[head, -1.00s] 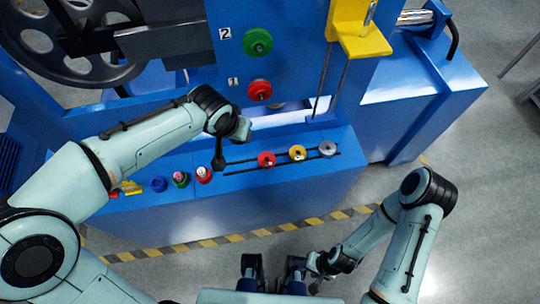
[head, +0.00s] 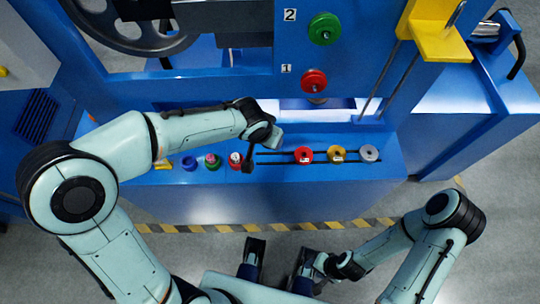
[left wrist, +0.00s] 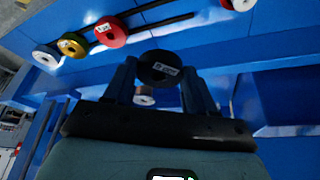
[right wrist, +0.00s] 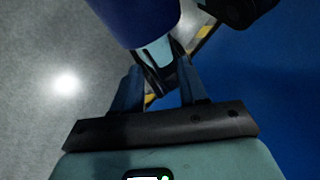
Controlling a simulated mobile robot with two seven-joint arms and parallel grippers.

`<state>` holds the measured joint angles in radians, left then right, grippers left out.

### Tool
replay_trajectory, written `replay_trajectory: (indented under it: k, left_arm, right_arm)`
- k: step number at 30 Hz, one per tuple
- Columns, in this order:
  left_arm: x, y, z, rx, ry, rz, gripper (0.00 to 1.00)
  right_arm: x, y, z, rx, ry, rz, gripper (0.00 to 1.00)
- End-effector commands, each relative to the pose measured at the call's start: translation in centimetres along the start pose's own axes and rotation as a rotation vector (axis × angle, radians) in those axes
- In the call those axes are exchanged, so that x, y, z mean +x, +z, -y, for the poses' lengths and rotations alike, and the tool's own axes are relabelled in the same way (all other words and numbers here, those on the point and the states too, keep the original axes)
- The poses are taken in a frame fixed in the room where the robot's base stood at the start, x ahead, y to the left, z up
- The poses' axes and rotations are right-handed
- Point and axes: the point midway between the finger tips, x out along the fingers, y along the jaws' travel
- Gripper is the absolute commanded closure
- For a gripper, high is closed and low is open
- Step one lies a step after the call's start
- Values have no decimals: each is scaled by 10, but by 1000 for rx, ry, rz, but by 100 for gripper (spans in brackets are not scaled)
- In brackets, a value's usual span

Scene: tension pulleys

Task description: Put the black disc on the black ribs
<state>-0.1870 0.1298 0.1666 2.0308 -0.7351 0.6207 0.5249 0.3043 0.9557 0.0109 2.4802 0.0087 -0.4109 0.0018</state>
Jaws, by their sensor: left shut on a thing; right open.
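My left gripper (head: 248,158) is above the blue ledge, left of the red disc in the head view. In the left wrist view it is shut on the black disc (left wrist: 160,67), which has a pale label and sits between the fingertips. In the head view the disc is hard to tell from the dark fingers. The black ribs (head: 375,151) are two parallel dark bars on the ledge. They also show in the left wrist view (left wrist: 165,22). My right gripper (head: 322,266) is open and empty, low near my base, far from the ledge.
A red disc (head: 304,155), a yellow disc (head: 336,154) and a grey disc (head: 369,153) sit along the ribs. Several coloured pieces, including a blue one (head: 190,163), stand left on the ledge. Green (head: 324,29) and red (head: 313,81) wheels stick out of the blue panel.

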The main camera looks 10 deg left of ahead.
Motion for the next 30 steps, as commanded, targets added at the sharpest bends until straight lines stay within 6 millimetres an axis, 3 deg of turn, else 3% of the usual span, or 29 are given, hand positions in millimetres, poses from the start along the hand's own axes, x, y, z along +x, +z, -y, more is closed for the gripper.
replay_trajectory:
  k: [1, 6, 13, 18, 30]
  left_arm:
    - [16, 7, 0, 2, 0, 5, 87]
    - [48, 20, 0, 2, 1, 1, 87]
    - [66, 27, 0, 1, 0, -1, 87]
    - [92, 38, 0, 2, 0, 1, 87]
    - [99, 40, 0, 1, 1, -3, 87]
  right_arm:
    - [5, -2, -1, -1, -1, -4, 57]
    - [12, -6, -2, -2, -4, -16, 57]
    - [16, -9, -2, -4, -7, -25, 57]
    - [24, -14, -3, -5, -9, -37, 57]
    - [25, -16, -3, -5, -10, -43, 57]
